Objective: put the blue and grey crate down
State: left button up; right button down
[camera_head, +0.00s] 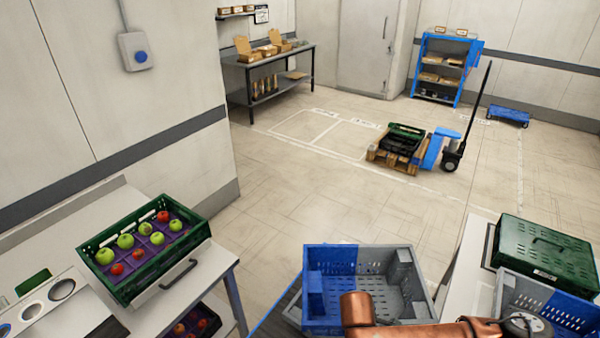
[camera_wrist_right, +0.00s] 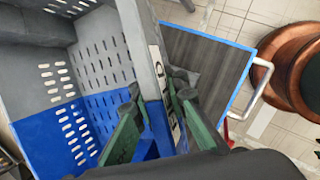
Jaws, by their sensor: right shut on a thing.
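The blue and grey crate (camera_head: 410,292) is at the bottom middle of the head view, open and empty, with blue on its left and grey on its right. It also shows in the right wrist view (camera_wrist_right: 97,60). My right gripper (camera_wrist_right: 160,112) is shut on its near wall, one green-padded finger on each side. My copper arm hides the gripper in the head view. A dark deck with a blue edge (camera_wrist_right: 212,62) lies beside and below the held wall. I cannot tell if the crate touches it. My left gripper is not in view.
Another blue and grey crate (camera_head: 567,308) stands at right, in front of a closed green crate (camera_head: 540,250). A green crate of apples (camera_head: 195,238) sits on the left bench. A pallet truck (camera_head: 437,150) stands on the floor beyond. The middle floor is clear.

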jog(key=s+r+m+g+b, duration=0.2)
jog(key=s+r+m+g, duration=0.3)
jog(key=m, duration=1.1)
jog(key=shift+s+d+r+m+g, duration=0.15)
jog(key=shift+s+r+m+g, duration=0.2)
jog(key=shift+g, duration=0.35)
jog(key=shift+f, duration=0.1)
